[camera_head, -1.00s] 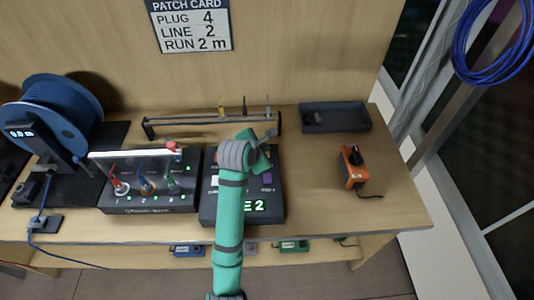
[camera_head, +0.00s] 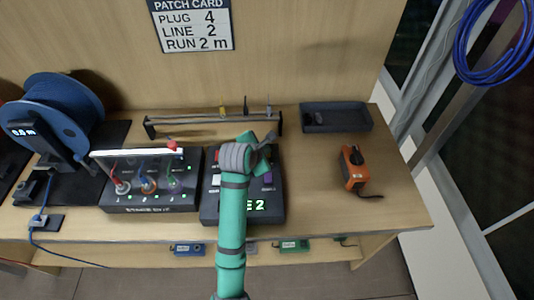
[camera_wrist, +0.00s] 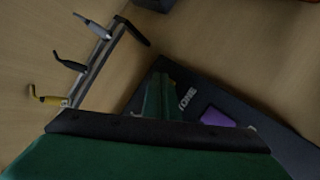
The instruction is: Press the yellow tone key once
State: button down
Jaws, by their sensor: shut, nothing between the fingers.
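The dark tone box (camera_head: 272,207) stands on the desk, mostly covered by my arm in the head view. Its green display shows a 2. A purple key (camera_head: 267,178) and a pale key (camera_head: 216,181) show on its top. The purple key (camera_wrist: 217,117) also shows in the wrist view, near white lettering that reads "ONE". My gripper (camera_head: 262,142) is shut and empty over the back part of the box. Its green fingers (camera_wrist: 160,95) show in the wrist view; contact cannot be told.
A rack (camera_head: 190,120) with several small tools stands behind the box. A stage box (camera_head: 150,203) with plugs and cables is close on the left, beside a blue cable reel (camera_head: 60,110). An orange device (camera_head: 353,172) and a dark tray (camera_head: 337,125) stand right. Bare desk lies between.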

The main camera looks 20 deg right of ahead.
jog(key=shift+w+f, duration=0.1)
jog(key=shift+f, duration=0.2)
dwell(0.5)
jog(key=shift+d, duration=0.15)
jog(key=shift+a+r, duration=0.2)
jog(key=shift+r, duration=0.65)
jog(key=shift+s, duration=0.2)
jog(key=shift+d+r, duration=0.1)
jog(key=shift+r, duration=0.65)
jog(key=shift+w+r, duration=0.2)
jog(key=shift+r, duration=1.4)
jog(key=shift+s+d+r, duration=0.1)
jog(key=shift+d+r, duration=0.05)
